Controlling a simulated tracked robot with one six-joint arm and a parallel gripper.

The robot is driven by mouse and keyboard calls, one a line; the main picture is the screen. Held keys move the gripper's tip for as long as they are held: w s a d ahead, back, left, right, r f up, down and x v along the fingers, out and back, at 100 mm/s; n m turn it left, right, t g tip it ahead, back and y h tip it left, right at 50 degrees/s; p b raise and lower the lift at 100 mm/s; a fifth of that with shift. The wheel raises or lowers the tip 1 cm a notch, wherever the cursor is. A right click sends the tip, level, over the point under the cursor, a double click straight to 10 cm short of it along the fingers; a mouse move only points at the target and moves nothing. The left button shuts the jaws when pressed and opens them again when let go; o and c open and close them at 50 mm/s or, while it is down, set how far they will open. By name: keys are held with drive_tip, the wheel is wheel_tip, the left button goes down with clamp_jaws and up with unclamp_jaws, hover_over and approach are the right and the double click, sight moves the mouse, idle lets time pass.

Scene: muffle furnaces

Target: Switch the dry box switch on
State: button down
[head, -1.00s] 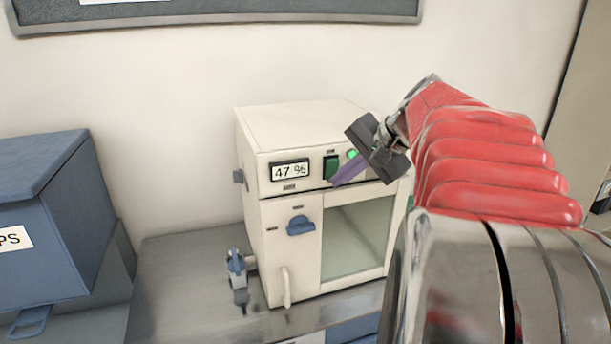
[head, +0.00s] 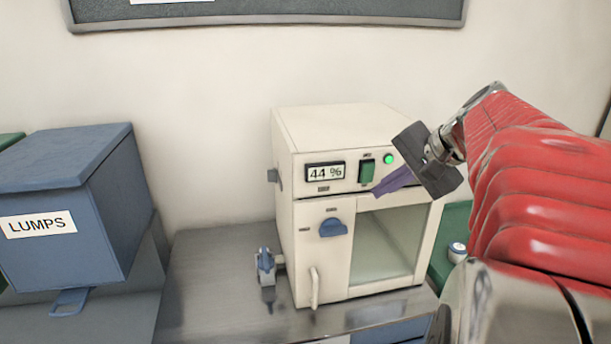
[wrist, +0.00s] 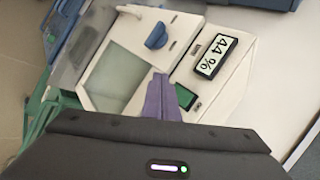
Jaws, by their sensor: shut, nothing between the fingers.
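The cream dry box (head: 310,240) stands on a metal bench, its display (head: 325,172) reading 44 %. The green rocker switch (head: 366,172) is right of the display, with a lit green lamp (head: 388,159) beside it. My gripper (head: 380,190), with purple fingers, is shut and empty, just right of and below the switch in the head view. In the wrist view the shut fingers (wrist: 161,80) point at the panel beside the switch (wrist: 186,96); I cannot tell whether they touch it. The display also shows there (wrist: 215,55).
A blue knob (head: 333,228) and a door handle (head: 315,288) stick out of the box front. A blue valve (head: 265,262) is at its left side. A blue LUMPS bin (head: 75,205) stands to the left. Bare bench (head: 215,270) lies between them.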

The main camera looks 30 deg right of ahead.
drive_tip(key=shift+s+a+r, duration=0.1)
drive_tip(key=shift+s+a, duration=0.1)
drive_tip(key=shift+s, duration=0.4)
drive_tip(key=shift+s+a+r, duration=0.1)
drive_tip(key=shift+s+a, duration=0.05)
drive_tip(key=shift+s, duration=0.45)
